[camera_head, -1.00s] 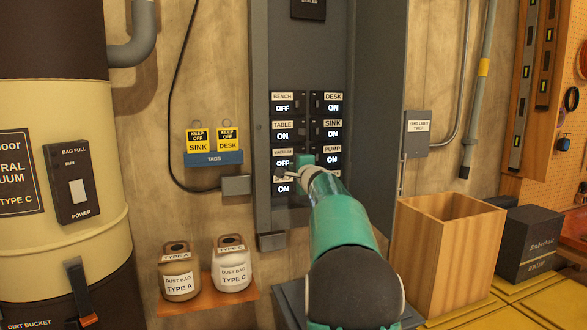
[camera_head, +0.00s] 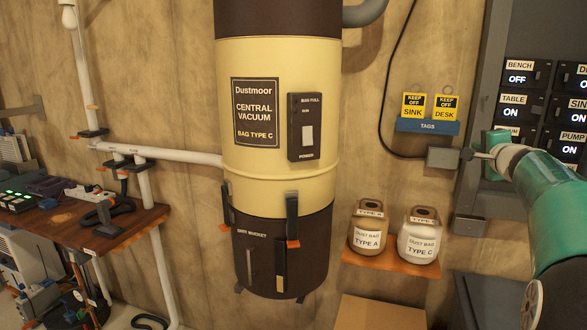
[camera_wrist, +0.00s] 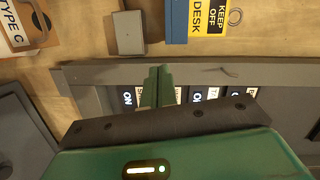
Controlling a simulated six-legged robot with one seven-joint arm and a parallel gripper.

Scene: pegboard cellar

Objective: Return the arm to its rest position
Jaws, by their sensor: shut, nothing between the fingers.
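My green arm (camera_head: 556,205) reaches in from the right edge of the body camera view. My gripper (camera_head: 497,153) is in front of the grey switch panel (camera_head: 481,85), over its left part, and hides some switches and labels. In the wrist view my gripper's two green fingers (camera_wrist: 158,72) are together with nothing between them. The panel's frame (camera_wrist: 240,73) lies behind them, with several ON labels below. I cannot tell the gap between fingertips and panel. BENCH reads OFF; TABLE and PUMP read ON.
A cream and brown vacuum canister (camera_head: 275,185) stands in the middle. Two dust bags (camera_head: 369,228) sit on an orange shelf (camera_head: 392,263). A blue tag holder (camera_head: 428,127) and grey box (camera_head: 442,158) are left of the panel. A wooden workbench (camera_head: 110,228) is at the left.

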